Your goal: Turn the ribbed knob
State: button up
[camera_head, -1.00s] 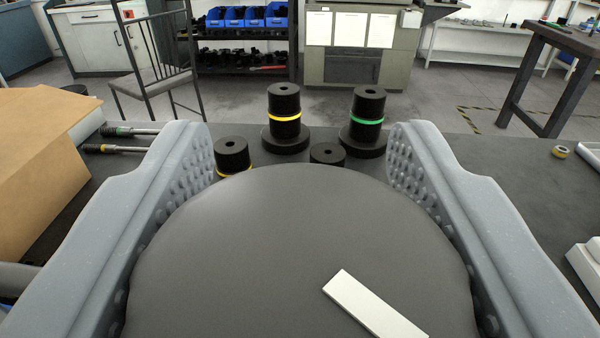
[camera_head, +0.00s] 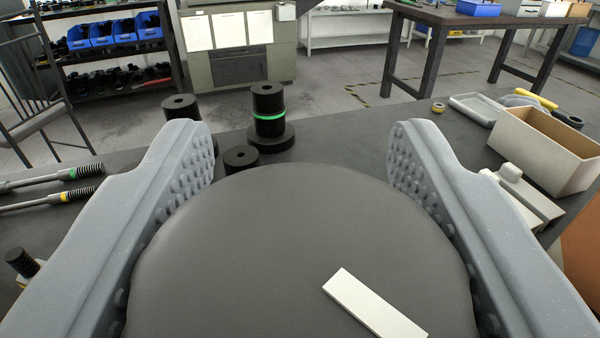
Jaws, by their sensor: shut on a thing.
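The knob (camera_head: 300,240) shows in the head view as a large dark grey round face filling the lower middle. A white bar mark (camera_head: 374,304) lies on its face at the lower right. My gripper (camera_head: 300,165) is shut on the knob, with one grey, dimpled jaw at its left side and one at its right. The knob's ribbed side is hidden by its face and my jaws.
Beyond the knob stand black cylinders, one with a green ring (camera_head: 269,123), and a low black one (camera_head: 240,157). Handled tools (camera_head: 55,176) lie at left. A cardboard-coloured box (camera_head: 520,155) and a pale tray (camera_head: 475,108) are at right. A table (camera_head: 440,45) stands behind.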

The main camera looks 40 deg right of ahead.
jog(key=shift+a, duration=0.2)
dwell(0.4)
jog(key=o, duration=1)
jog(key=shift+c, duration=0.2)
jog(key=b+v, duration=0.2)
jog(key=v, duration=1.1)
jog(key=shift+s+a, duration=0.2)
jog(key=shift+a, duration=0.1)
